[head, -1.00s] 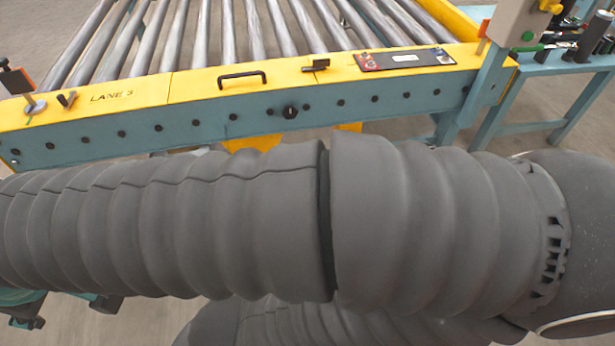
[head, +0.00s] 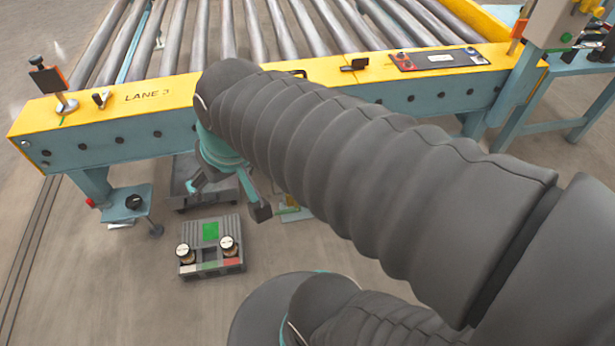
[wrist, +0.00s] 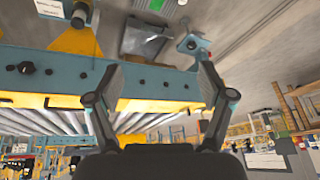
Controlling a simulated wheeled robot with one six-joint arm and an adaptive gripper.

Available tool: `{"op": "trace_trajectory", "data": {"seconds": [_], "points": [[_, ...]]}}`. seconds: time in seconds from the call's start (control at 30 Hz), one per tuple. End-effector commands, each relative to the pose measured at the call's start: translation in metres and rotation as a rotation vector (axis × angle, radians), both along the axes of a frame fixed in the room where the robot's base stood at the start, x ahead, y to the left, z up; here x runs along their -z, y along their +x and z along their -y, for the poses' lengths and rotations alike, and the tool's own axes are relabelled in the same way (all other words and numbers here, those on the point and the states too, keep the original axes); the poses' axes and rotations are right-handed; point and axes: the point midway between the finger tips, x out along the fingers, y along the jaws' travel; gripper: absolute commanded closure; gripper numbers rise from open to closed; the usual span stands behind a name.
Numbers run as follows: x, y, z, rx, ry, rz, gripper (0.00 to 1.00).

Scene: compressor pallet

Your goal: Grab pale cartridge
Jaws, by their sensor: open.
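I cannot pick out a pale cartridge with certainty in either view. In the head view, a grey box (head: 211,262) on the floor carries two round pale-topped pieces, one at the left (head: 186,254) and one at the right (head: 228,245); I cannot tell whether either is the cartridge. My gripper (head: 230,197) hangs below the conveyor's front edge, beyond and above the box in the picture. In the wrist view my gripper (wrist: 162,82) is open, with nothing between its fingers. My arm hides part of the floor and conveyor.
A roller conveyor with a yellow and blue front rail (head: 140,95) marked LANE 3 stands behind my gripper. A dark low tray (head: 212,188) is beneath it. A blue leg foot (head: 128,205) stands left of the box. The floor at the lower left is clear.

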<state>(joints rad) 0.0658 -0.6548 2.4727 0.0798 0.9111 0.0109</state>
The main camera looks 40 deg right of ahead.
Motion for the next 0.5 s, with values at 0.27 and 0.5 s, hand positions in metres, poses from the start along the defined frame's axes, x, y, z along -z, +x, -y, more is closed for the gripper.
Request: {"op": "trace_trajectory", "data": {"seconds": [0.27,0.5], "points": [[0.036,0.046,0.026,0.314,0.264,-0.201,0.2],[0.073,0.085,0.063,0.609,0.521,-0.332,0.2]]}}
